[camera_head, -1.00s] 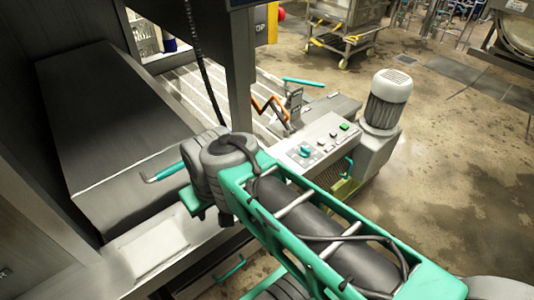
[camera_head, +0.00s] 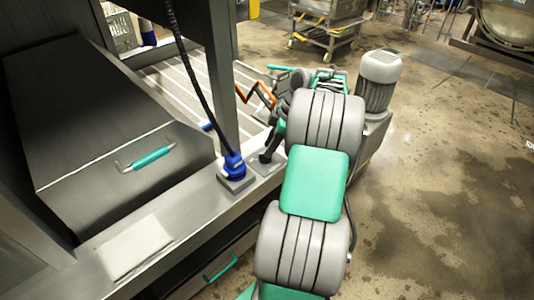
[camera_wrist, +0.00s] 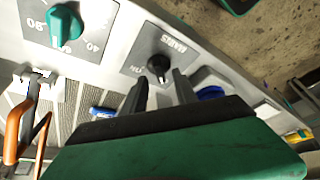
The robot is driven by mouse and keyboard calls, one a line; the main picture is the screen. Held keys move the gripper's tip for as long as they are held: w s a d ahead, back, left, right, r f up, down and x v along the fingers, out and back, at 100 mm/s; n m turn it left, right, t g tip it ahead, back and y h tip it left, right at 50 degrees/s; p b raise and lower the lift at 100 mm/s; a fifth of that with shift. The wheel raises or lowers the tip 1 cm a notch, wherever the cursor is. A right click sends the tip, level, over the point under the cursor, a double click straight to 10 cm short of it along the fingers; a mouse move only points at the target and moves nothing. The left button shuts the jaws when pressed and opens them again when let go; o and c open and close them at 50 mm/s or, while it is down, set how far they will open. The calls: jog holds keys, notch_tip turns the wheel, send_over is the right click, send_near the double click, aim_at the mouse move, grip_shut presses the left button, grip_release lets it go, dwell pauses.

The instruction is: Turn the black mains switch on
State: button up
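The black mains switch (camera_wrist: 159,65) is a small round knob on a grey square plate marked MAINS, upside down in the wrist view. A pale mark shows on the knob's near side; I cannot tell its setting for sure. My gripper (camera_wrist: 160,78) is open, its two dark fingers apart, with the tips close to the knob on either side of it. I cannot tell whether they touch it. In the head view my arm hides the switch, its panel and the gripper.
A teal dial (camera_wrist: 66,24) with numbers sits left of the switch plate. A blue button (camera_wrist: 210,92) is close to the right finger. An orange bent rod (camera_wrist: 14,128) stands at the left. A grey motor (camera_head: 379,80) stands behind my arm. A steel box with a teal handle (camera_head: 151,157) is at left.

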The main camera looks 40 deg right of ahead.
jog(key=shift+x, duration=1.35)
jog(key=shift+c, duration=0.5)
grip_shut()
